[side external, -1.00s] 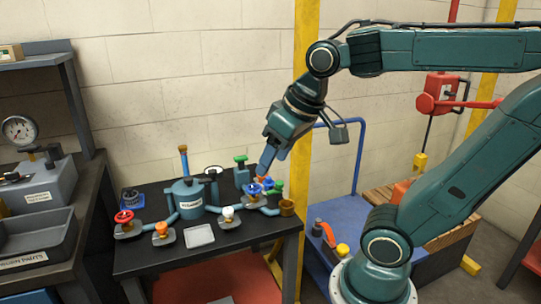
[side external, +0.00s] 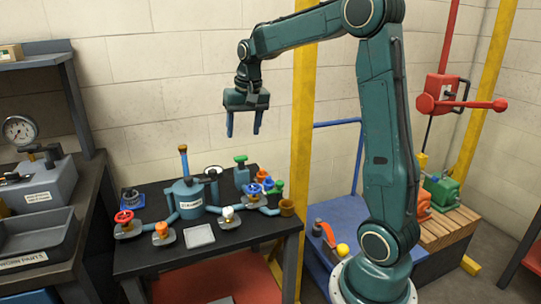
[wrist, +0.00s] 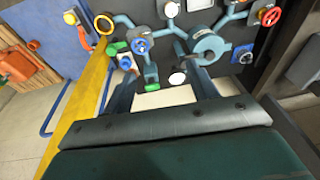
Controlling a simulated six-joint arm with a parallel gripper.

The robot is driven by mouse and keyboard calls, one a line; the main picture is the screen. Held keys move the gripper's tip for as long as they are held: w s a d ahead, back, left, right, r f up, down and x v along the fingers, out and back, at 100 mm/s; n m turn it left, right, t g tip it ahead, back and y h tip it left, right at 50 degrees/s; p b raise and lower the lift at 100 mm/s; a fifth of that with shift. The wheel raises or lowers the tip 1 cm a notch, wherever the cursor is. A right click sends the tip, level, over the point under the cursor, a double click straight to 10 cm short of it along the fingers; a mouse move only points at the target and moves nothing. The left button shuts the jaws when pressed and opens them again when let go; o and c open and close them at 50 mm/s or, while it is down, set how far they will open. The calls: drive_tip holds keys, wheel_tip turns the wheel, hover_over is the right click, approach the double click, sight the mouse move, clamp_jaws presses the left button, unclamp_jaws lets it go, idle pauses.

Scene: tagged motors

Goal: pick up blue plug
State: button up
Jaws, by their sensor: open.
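My gripper (side external: 243,133) hangs fingers down, high above the back right of the black table, open and empty. In the wrist view the two fingers of my gripper (wrist: 160,72) are spread apart with nothing between them. A blue handwheel (side external: 255,188) sits on the valve group at the table's right; it also shows in the wrist view (wrist: 140,46), up and left of the fingers. A small blue square unit with a dark round top (side external: 132,198) stands at the table's back left. I cannot tell which blue part is the plug.
A teal tank (side external: 187,200) with pipes fills the middle of the black table (side external: 265,228). A red wheel (side external: 124,217), orange knob (side external: 162,229) and white knob (side external: 228,211) stand around it. A yellow post (side external: 304,100) rises right of my gripper. Air around the fingers is clear.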

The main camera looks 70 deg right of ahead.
drive_tip(key=w+d+f+m+g, duration=0.1)
drive_tip(key=w+d+f+m, duration=0.2)
drive_tip(key=d+f, duration=0.6)
drive_tip(key=m+y, duration=0.1)
drive_tip(key=m, duration=0.2)
approach(269, 180)
drive_tip(key=shift+g, duration=0.3)
drive_tip(key=shift+w+d+f, duration=0.15)
drive_tip(key=shift+w+f, duration=0.05)
drive_tip(key=shift+f, duration=0.75)
drive_tip(key=shift+w+d+f, duration=0.15)
drive_tip(key=shift+w+f, duration=0.05)
drive_tip(key=shift+f, duration=0.7)
drive_tip(key=shift+w+d+f, duration=0.1)
drive_tip(key=shift+w+f, duration=0.15)
drive_tip(key=shift+f, duration=0.7)
drive_tip(key=shift+f, duration=0.1)
drive_tip(key=shift+w+f, duration=0.1)
drive_tip(key=shift+f, duration=2.4)
drive_tip(key=c, duration=0.8)
drive_tip(key=shift+c, duration=0.2)
